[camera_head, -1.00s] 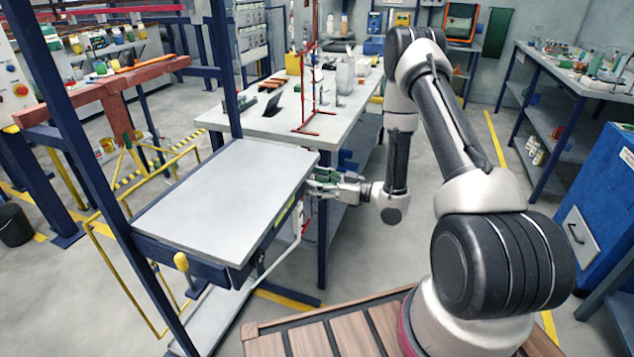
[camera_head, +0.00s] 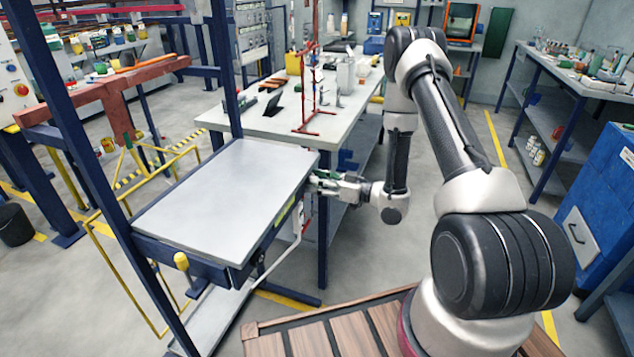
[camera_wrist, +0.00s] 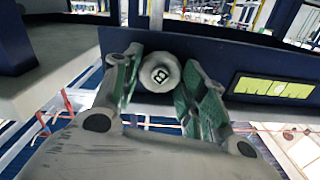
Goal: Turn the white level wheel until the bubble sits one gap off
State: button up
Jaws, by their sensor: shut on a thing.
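The white level wheel (camera_wrist: 160,73), a pale round knob with a dark "B" mark on its face, sits on the dark blue front rail (camera_wrist: 205,55) in the wrist view. My gripper (camera_wrist: 162,82) has its green-padded fingers on both sides of the wheel and is shut on it. In the head view my gripper (camera_head: 322,180) is at the right edge of the grey-topped table (camera_head: 225,190), where the wheel is hidden.
A long workbench (camera_head: 262,125) with a red stand (camera_head: 312,95) is behind the table. A blue upright post (camera_head: 75,150) stands at its left. A blue cabinet (camera_head: 610,200) is at the right. Floor between cabinet and table is partly clear.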

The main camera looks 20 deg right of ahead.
jog(key=o, duration=1)
jog(key=shift+o, duration=0.2)
jog(key=shift+d, duration=0.1)
jog(key=v, duration=1.2)
